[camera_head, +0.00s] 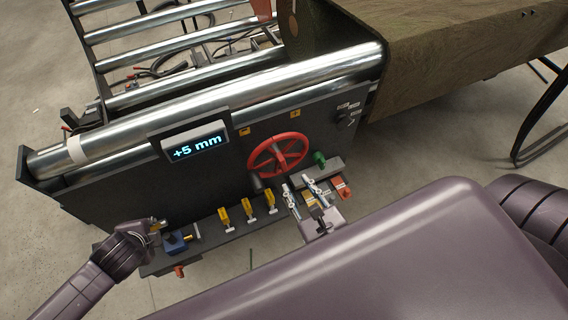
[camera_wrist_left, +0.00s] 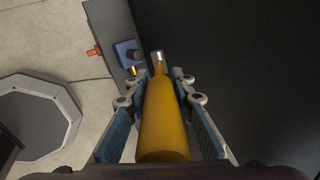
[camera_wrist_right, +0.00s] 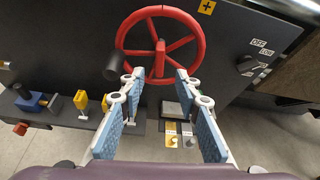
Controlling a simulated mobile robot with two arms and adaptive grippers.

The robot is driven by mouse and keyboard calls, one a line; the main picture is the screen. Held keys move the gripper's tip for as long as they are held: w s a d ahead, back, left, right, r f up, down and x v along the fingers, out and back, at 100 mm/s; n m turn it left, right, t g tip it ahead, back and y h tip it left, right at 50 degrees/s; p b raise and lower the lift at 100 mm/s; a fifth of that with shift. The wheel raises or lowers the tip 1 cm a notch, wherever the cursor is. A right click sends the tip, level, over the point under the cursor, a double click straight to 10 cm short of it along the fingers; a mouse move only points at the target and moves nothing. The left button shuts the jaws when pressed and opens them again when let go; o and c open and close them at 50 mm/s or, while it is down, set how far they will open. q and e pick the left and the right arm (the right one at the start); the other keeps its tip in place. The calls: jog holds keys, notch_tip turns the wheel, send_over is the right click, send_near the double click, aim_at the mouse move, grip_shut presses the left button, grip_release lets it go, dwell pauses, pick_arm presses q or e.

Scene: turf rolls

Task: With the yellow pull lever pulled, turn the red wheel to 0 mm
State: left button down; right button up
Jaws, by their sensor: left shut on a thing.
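The red wheel (camera_head: 279,155) is on the dark machine front, with a dark crank knob at its lower left (camera_wrist_right: 115,66). The display (camera_head: 196,147) reads "+5 mm". My right gripper (camera_head: 308,183) is open and empty in front of the wheel's lower right. In the right wrist view its fingers (camera_wrist_right: 157,85) are spread below the wheel, apart from the knob.
A blue block (camera_head: 177,242) and several yellow levers (camera_head: 247,206) stand along the ledge. A green knob (camera_head: 319,158) and an orange-red part (camera_head: 343,190) sit right of the wheel. A rotary switch (camera_wrist_right: 246,64) is further right. Metal rollers (camera_head: 220,95) run above the panel.

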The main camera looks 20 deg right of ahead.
aim_at(284, 165)
jog(key=x, duration=1.1)
jog(key=shift+w+f, duration=0.1)
jog(key=shift+f, duration=0.05)
grip_shut()
